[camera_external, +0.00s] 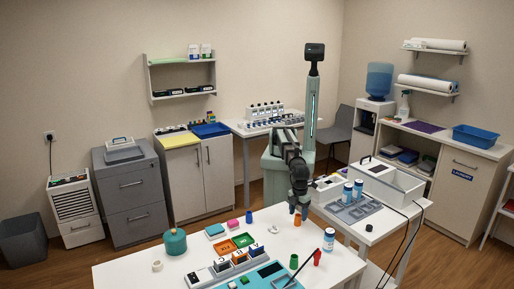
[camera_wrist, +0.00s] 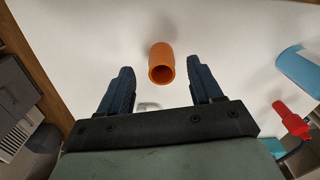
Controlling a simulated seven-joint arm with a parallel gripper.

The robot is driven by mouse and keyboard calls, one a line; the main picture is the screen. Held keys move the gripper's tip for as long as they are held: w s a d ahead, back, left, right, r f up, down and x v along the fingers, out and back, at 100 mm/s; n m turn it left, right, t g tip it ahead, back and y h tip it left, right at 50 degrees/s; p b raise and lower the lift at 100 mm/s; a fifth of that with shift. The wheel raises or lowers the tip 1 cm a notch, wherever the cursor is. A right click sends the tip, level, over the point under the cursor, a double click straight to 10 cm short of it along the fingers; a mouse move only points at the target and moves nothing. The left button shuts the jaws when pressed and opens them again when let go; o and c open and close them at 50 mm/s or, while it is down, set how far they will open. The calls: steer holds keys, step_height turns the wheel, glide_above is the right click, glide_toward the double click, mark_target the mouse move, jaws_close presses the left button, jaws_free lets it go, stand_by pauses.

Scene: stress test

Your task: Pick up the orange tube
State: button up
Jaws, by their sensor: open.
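The orange tube (camera_wrist: 161,64) stands on the white table, its open end facing my camera in the wrist view. My gripper (camera_wrist: 160,74) is open, with one dark finger on each side of the tube's line and clear space between each finger and the tube. The tube lies at or just past the fingertips in that picture; I cannot tell the height gap. In the external view, the orange tube (camera_external: 297,220) shows just below my gripper (camera_external: 298,208), which hides part of its surroundings.
On the white table (camera_external: 215,214), a blue-labelled bottle (camera_external: 329,240), a red item (camera_external: 317,257) and a green cup (camera_external: 294,261) stand to the front right of the tube. A blue tube (camera_external: 249,217) stands left.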

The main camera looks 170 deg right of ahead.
mark_target(298, 219)
steer(key=shift+w+f, duration=0.1)
steer(key=shift+f, duration=1.75)
steer(key=shift+c, duration=0.3)
steer(key=c, duration=1.1)
